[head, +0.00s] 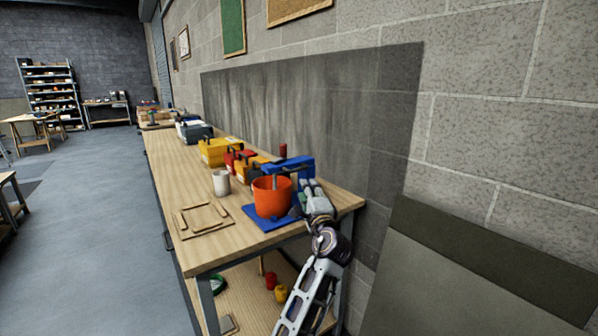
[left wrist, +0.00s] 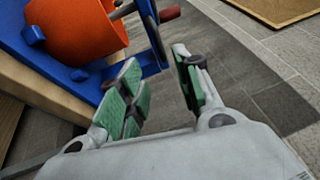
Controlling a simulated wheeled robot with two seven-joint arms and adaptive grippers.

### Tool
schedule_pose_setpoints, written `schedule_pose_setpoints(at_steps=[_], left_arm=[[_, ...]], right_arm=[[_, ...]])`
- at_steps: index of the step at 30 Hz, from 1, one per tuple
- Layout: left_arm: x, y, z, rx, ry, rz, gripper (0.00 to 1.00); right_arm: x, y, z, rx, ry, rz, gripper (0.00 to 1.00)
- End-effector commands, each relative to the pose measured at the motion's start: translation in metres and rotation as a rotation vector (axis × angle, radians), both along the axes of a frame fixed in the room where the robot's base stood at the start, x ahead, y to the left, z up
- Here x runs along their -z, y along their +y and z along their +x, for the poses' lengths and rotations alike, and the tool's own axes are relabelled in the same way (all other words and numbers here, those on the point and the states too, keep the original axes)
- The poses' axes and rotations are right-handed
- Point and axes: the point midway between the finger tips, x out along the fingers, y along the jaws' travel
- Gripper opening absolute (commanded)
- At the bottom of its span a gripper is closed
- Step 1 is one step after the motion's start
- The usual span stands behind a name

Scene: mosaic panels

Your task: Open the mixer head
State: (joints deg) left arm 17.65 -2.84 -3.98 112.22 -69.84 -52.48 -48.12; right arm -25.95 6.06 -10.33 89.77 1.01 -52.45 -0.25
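The mixer stands at the near end of the workbench. It has a blue base plate (head: 262,222), an orange bowl (head: 271,198) and a blue upper part, the mixer head (head: 291,165), behind the bowl. A red knob (head: 283,150) shows above it. In the left wrist view the orange bowl (left wrist: 75,30) and a blue upright (left wrist: 150,35) are close, with the red knob (left wrist: 169,13) beside the upright. My left gripper (left wrist: 157,82) is open, its green-padded fingers apart, close to the upright; contact cannot be told. In the head view it (head: 312,196) is right of the bowl. My right gripper is out of view.
The wooden workbench (head: 165,160) runs along a block wall. A white cup (head: 221,182) and a wooden frame (head: 200,218) are left of the mixer. Yellow toolboxes (head: 217,151) and other cases stand behind. Red and yellow items lie on the lower shelf. Floor at left is clear.

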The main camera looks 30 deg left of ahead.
Motion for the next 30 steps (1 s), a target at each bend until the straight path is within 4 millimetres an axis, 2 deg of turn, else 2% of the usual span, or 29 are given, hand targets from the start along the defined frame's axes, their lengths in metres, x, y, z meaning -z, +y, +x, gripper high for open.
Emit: schedule_pose_setpoints(at_steps=[11, 30], left_arm=[[-0.003, 0.013, 0.014, 0.001, 0.0, 0.001, 0.34], [-0.015, 0.064, 0.066, 0.001, -0.001, 0.001, 0.34]], right_arm=[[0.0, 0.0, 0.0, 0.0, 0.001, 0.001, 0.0], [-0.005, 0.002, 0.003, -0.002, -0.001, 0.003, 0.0]])
